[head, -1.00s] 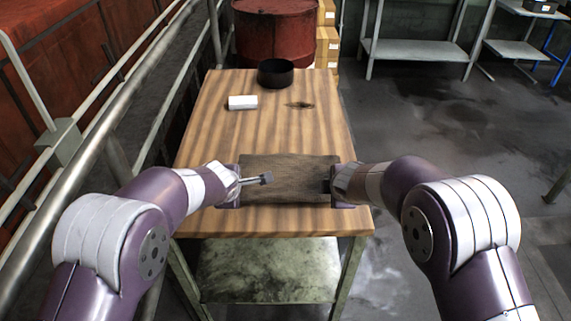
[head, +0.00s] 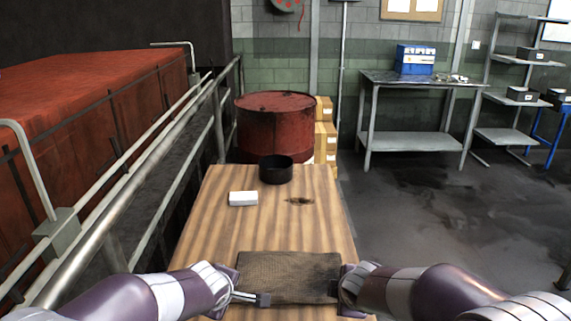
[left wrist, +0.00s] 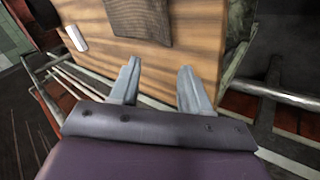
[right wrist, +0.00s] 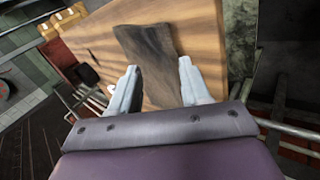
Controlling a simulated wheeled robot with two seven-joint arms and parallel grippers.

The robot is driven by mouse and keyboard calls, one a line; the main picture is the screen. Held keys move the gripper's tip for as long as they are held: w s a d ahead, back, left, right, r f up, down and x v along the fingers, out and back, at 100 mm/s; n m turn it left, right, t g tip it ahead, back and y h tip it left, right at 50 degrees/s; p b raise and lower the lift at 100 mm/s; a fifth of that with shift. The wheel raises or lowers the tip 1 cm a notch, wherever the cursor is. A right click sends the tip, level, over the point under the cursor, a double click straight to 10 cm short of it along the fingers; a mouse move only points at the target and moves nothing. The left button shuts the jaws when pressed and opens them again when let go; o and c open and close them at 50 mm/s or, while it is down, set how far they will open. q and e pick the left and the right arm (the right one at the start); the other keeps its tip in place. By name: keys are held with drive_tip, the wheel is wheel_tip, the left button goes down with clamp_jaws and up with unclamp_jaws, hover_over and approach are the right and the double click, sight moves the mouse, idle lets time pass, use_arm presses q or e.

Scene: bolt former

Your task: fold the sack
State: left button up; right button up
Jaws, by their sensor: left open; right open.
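The sack (head: 292,272) is a dark brown, coarse cloth lying on the near part of the wooden table (head: 225,225). My left gripper (head: 262,299) is open at the sack's near left corner in the head view. In the left wrist view the sack (left wrist: 141,20) lies beyond the open, empty fingers (left wrist: 158,72). My right gripper (head: 336,287) is at the sack's right edge, its fingers partly hidden. In the right wrist view its fingers (right wrist: 158,75) are open, with the sack (right wrist: 148,45) extending between them; I cannot tell whether they touch it.
A metal railing (head: 190,130) runs along the left. Table space between the sack and the block is clear.

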use_arm(q)
drive_tip(key=s+a+r+m+g+p, duration=0.2)
drive_tip(key=s+r+m+g+p, duration=0.1)
drive_tip(key=s+m+p, duration=0.2)
drive_tip(key=s+a+r+m+g+p, duration=0.2)
drive_tip(key=s+m+p, duration=0.3)
drive_tip(key=s+m, duration=0.4)
drive_tip(key=s+a+g, duration=0.1)
drive_tip(key=s, duration=0.4)
drive_tip(key=shift+a+r+p, duration=0.3)
drive_tip(key=shift+r+p, duration=0.05)
drive_tip(key=shift+r, duration=0.05)
use_arm(e)
drive_tip(key=s+d+r+m+g, duration=0.2)
drive_tip(key=s+m+g, duration=0.1)
drive_tip(key=s+m, duration=0.5)
drive_tip(key=s+d+r+m+g, duration=0.3)
drive_tip(key=s+m, duration=0.5)
drive_tip(key=s, duration=0.3)
drive_tip(key=shift+d+r, duration=0.25)
drive_tip(key=shift+r, duration=0.1)
